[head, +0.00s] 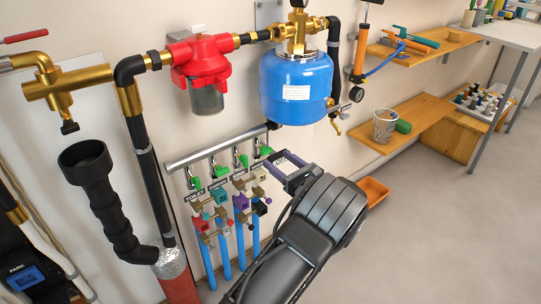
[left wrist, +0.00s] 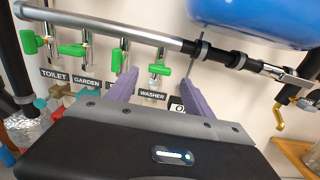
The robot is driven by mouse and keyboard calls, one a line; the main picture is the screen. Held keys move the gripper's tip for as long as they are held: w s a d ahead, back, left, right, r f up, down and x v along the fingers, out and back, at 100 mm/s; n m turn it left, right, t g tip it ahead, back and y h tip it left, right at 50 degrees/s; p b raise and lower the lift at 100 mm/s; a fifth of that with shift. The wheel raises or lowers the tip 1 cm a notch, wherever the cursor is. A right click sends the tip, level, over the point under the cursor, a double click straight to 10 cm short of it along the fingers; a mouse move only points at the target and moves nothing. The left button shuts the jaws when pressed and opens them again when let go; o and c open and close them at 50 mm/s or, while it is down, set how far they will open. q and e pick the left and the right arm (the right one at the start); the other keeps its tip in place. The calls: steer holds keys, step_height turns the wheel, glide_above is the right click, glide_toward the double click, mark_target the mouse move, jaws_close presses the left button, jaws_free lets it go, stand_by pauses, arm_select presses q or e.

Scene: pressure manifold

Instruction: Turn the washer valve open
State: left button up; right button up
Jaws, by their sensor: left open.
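The washer valve is the rightmost in a row of green-handled valves under a grey pipe. Its green handle (left wrist: 160,69) shows in the left wrist view, above the WASHER label (left wrist: 152,95); it also shows in the head view (head: 263,151). My left gripper (head: 281,163) is open, its purple-grey fingers pointing at the wall beside the washer valve. In the left wrist view the handle appears between the two fingers of the left gripper (left wrist: 160,64), with no contact visible. The left finger partly covers the neighbouring label. My right gripper is not in view.
The grey manifold pipe (head: 215,150) runs just above the valves. A blue tank (head: 297,88) hangs above right, with a red filter (head: 200,60) to its left. Coloured fittings and blue pipes (head: 223,258) are below. An orange bin (head: 373,191) sits on the floor at right.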

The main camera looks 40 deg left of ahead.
mark_target(268, 153)
arm_select(q)
steer(key=x, duration=0.5)
jaws_close()
stand_by(0.6)
